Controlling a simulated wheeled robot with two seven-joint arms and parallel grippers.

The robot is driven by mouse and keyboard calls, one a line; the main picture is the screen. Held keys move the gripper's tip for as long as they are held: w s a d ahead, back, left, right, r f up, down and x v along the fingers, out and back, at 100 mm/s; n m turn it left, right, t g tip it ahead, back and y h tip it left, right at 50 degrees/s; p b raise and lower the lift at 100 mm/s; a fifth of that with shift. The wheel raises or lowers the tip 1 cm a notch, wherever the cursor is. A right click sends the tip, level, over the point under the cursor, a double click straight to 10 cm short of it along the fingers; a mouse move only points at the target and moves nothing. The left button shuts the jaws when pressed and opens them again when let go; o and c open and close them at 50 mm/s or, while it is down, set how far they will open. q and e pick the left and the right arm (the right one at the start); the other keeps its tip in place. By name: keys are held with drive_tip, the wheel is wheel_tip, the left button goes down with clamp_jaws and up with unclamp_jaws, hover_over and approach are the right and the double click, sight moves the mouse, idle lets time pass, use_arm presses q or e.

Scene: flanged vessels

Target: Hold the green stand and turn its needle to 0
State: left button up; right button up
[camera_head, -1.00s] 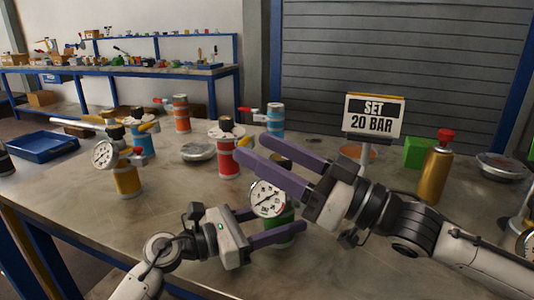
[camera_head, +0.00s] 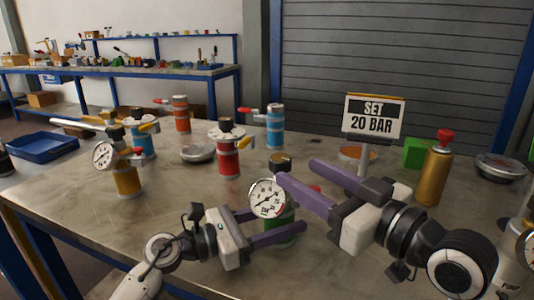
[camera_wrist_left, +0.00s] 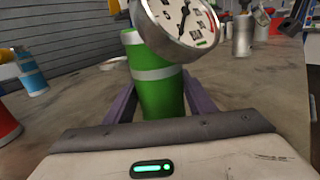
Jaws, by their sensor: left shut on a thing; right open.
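The green stand (camera_head: 288,215) is upright on the table, with a round white gauge (camera_head: 267,198) on its front. The gauge's dark needle points to the lower left in the head view; its numbers are too small to read. A dark cap (camera_head: 281,161) shows above the gauge. My left gripper (camera_head: 280,222) is shut on the green stand below the gauge; the wrist view shows the green body (camera_wrist_left: 160,90) between the fingers. My right gripper (camera_head: 296,171) is open at the stand's upper right. A small red piece (camera_head: 315,188) shows between its fingers.
A sign (camera_head: 374,116) reading "SET 20 BAR" stands behind my right gripper. A gold bottle (camera_head: 434,175) with a red top is to the right. A yellow stand (camera_head: 126,181) with a gauge and a red stand (camera_head: 228,160) are to the left. The front left tabletop is clear.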

drive_tip(key=x, duration=1.1)
drive_tip(key=shift+a, duration=0.15)
drive_tip(key=c, duration=1.1)
